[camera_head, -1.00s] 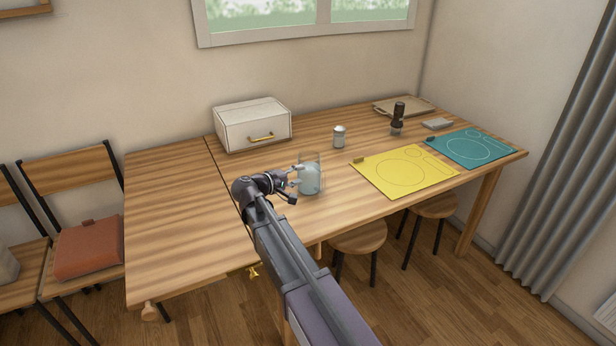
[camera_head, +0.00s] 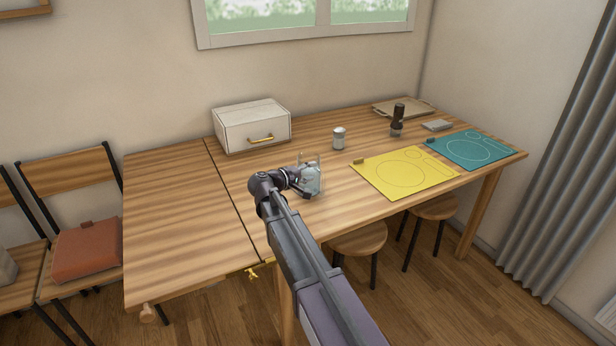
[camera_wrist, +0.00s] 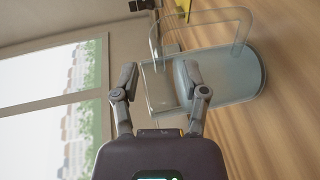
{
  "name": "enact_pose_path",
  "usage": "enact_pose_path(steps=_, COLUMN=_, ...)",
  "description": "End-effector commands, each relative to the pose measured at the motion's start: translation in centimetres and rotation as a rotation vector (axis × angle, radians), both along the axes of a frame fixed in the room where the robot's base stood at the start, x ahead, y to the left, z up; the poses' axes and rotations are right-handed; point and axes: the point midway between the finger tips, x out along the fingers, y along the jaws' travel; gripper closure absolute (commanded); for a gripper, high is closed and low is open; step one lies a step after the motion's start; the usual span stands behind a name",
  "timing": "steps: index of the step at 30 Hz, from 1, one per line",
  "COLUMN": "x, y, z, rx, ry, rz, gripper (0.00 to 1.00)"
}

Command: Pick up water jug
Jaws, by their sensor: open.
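The water jug (camera_head: 316,177) is a clear glass vessel with pale blue water, upright on the wooden table. In the wrist view the jug (camera_wrist: 236,80) lies sideways in the picture, with a clear handle at the upper part. My gripper (camera_head: 305,181) is at the left side of the jug in the head view. In the wrist view my gripper (camera_wrist: 163,84) has its two fingers spread apart. The right finger overlaps the jug in the picture, and the jug's near edge shows between the fingers. I cannot tell whether a finger touches the glass.
The wooden table (camera_head: 180,220) has free room left of the jug. A white box with a gold handle (camera_head: 252,126), a shaker (camera_head: 339,138) and a dark grinder (camera_head: 397,120) stand behind. A yellow mat (camera_head: 405,172) and teal mat (camera_head: 470,149) lie to the right.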

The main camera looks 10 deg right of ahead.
Motion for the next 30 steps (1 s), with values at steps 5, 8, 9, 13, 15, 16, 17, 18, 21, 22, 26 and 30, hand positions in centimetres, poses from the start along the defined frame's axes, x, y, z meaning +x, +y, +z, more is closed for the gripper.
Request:
enact_pose_path(steps=5, x=1.2, y=-1.8, z=-0.4, rx=0.0, ry=0.0, rz=-0.001, gripper=0.43)
enact_pose_path(steps=8, x=1.6, y=-2.4, z=-0.5, rx=0.0, ry=0.0, rz=-0.001, gripper=0.43)
enact_pose_path(steps=9, x=1.6, y=-2.5, z=-0.5, rx=0.0, ry=0.0, rz=-0.001, gripper=0.43)
enact_pose_path(steps=13, x=1.7, y=-2.6, z=-0.5, rx=-0.001, ry=0.001, rz=-0.001, gripper=0.43)
enact_pose_path(steps=15, x=1.7, y=-2.6, z=-0.5, rx=0.0, ry=0.0, rz=0.0, gripper=0.43)
enact_pose_path(steps=16, x=1.7, y=-2.6, z=-0.5, rx=0.0, ry=0.0, rz=0.0, gripper=0.43)
enact_pose_path(steps=17, x=1.7, y=-2.6, z=-0.5, rx=0.0, ry=0.0, rz=0.0, gripper=0.43)
enact_pose_path(steps=18, x=1.7, y=-2.6, z=-0.5, rx=0.0, ry=0.0, rz=0.0, gripper=0.43)
enact_pose_path(steps=21, x=1.7, y=-2.6, z=-0.5, rx=0.0, ry=0.0, rz=0.0, gripper=0.43)
enact_pose_path(steps=22, x=1.7, y=-2.6, z=-0.5, rx=0.0, ry=0.0, rz=0.0, gripper=0.43)
enact_pose_path(steps=26, x=1.6, y=-2.6, z=-0.5, rx=0.0, ry=0.0, rz=0.0, gripper=0.43)
enact_pose_path(steps=30, x=1.7, y=-2.6, z=-0.5, rx=0.0, ry=0.0, rz=0.0, gripper=0.79)
